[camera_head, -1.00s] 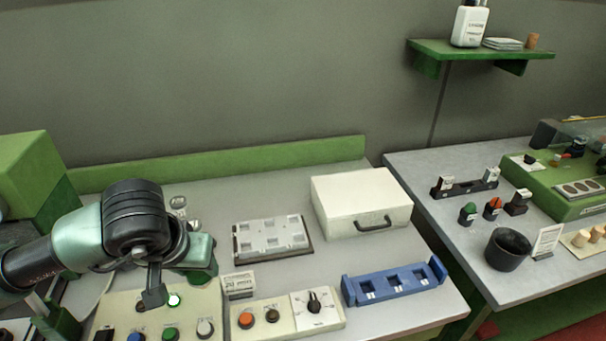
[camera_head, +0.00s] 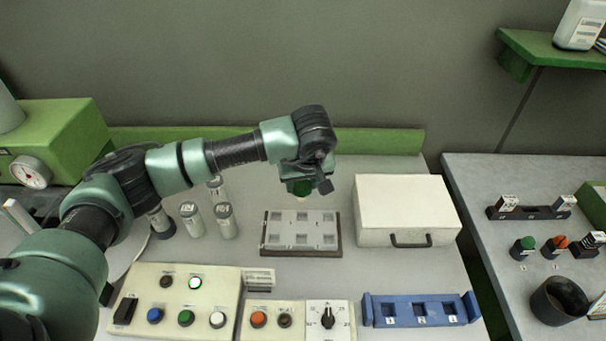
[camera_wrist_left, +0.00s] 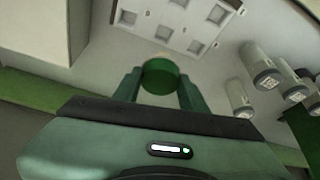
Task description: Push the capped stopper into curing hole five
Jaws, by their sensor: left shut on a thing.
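My left gripper (camera_head: 302,181) is shut on the capped stopper, whose round green cap (camera_wrist_left: 160,76) shows between the fingers in the left wrist view. In the head view the green cap (camera_head: 301,188) hangs just below the gripper, with a pale bit under it. The grey curing tray (camera_head: 264,244) with several square holes lies below and slightly in front of the gripper. The tray also shows in the left wrist view (camera_wrist_left: 160,15), apart from the stopper. The hole numbers are too small to read. My right gripper is not in view.
A white box (camera_head: 406,205) with a dark handle stands right of the tray. Several capped jars (camera_head: 225,221) stand left of it. Button panels (camera_head: 175,298) and a blue rack (camera_head: 419,311) lie in front. A side table (camera_head: 500,235) stands at right.

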